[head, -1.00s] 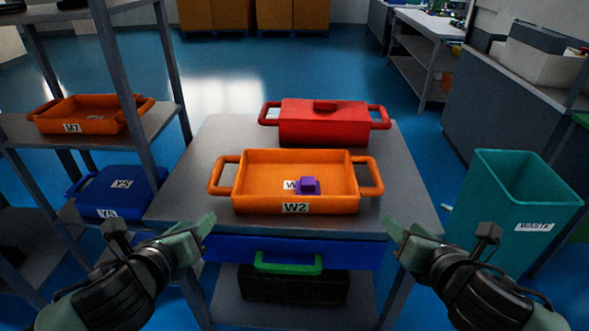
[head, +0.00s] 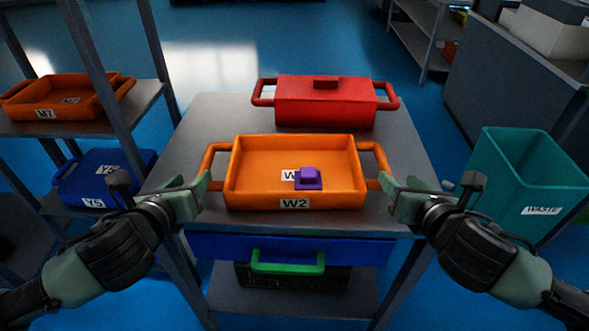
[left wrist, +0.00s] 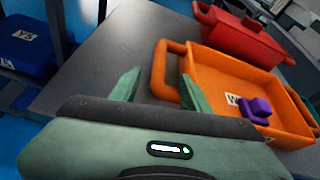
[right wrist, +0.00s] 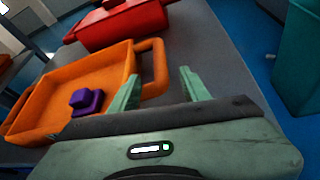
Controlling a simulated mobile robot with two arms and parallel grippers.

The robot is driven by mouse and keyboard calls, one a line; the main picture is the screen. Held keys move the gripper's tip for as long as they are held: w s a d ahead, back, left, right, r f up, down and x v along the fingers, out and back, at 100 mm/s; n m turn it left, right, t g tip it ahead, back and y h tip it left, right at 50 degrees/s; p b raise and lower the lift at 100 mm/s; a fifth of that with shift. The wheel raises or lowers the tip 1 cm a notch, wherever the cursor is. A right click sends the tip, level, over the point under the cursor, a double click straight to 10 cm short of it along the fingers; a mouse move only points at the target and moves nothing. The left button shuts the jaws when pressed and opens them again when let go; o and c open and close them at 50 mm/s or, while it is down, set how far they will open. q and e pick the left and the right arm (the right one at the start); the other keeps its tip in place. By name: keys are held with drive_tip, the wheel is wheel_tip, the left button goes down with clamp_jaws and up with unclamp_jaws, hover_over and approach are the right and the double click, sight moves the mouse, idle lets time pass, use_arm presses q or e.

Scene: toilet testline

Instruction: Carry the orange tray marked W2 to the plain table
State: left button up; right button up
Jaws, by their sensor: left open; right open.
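The orange tray marked W2 (head: 294,172) sits flat on a grey table, with a loop handle at its left and right ends. A small purple block (head: 309,175) lies inside it. My left gripper (head: 198,183) is open at the tray's left handle; in the left wrist view that handle (left wrist: 158,72) lies between the fingers' lines, just ahead of them. My right gripper (head: 393,186) is open at the right handle; in the right wrist view that handle (right wrist: 155,62) is just ahead of its fingers. I cannot tell whether either gripper touches a handle.
A red lidded box (head: 324,104) stands behind the tray on the grey table (head: 225,115). A blue drawer with a green handle (head: 288,262) is under its top. A shelf at left holds another orange tray (head: 68,93) and a blue box (head: 103,178). A teal waste bin (head: 530,180) stands at right.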

sight(207, 165)
use_arm(q)
drive_tip(key=x, duration=1)
use_arm(e)
drive_tip(key=x, duration=1)
drive_tip(key=shift+w, duration=0.1)
use_arm(q)
clamp_jaws()
use_arm(e)
clamp_jaws()
use_arm(q)
drive_tip(key=shift+f, duration=0.1)
use_arm(e)
drive_tip(key=shift+f, duration=0.1)
